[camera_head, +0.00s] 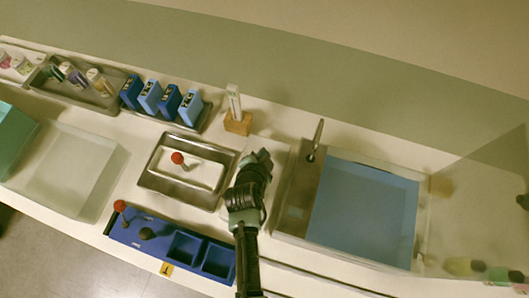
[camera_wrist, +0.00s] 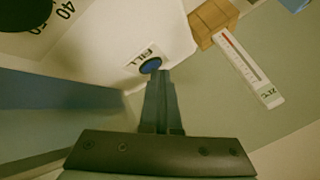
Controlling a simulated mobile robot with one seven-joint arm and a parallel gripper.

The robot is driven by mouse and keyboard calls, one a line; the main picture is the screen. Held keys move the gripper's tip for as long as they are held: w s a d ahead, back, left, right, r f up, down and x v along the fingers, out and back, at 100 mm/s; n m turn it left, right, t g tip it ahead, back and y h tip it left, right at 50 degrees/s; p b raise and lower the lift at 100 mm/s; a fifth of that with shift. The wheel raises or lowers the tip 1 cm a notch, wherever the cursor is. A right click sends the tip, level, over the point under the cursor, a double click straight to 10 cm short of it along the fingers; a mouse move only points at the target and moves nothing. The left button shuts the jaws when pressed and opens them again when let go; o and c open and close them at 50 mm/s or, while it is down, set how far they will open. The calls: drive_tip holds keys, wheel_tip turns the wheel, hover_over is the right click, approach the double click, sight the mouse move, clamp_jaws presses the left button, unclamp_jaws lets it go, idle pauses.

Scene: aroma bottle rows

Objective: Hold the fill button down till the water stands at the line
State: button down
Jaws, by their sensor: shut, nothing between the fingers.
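The blue fill button (camera_wrist: 150,65) sits in a dark ring beside the word FILL on a white panel in the wrist view. My gripper (camera_wrist: 160,73) is shut and empty, its fingertips right at the button's lower edge; I cannot tell whether they press it. In the head view my gripper (camera_head: 258,158) is over the white panel left of the tank and hides the button. The clear-walled tank (camera_head: 424,225) holds a sheet of blue water (camera_head: 365,210). I cannot make out a fill line or the water's height against it.
A thermometer (camera_head: 234,100) stands in a wooden block (camera_head: 238,123) behind my gripper. A metal tray (camera_head: 150,180) with a red-knobbed item (camera_head: 178,158) and a blue holder (camera_head: 150,240) are to the left. A dial (camera_wrist: 25,12) is near the button. A metal rod (camera_head: 317,138) rises at the tank's back.

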drive_tip(key=shift+r+p, duration=0.6)
drive_tip(key=shift+r, duration=0.15)
wheel_tip(320, 180, up, 5)
drive_tip(key=p, duration=0.4)
drive_tip(key=shift+r, duration=0.1)
idle(0.6)
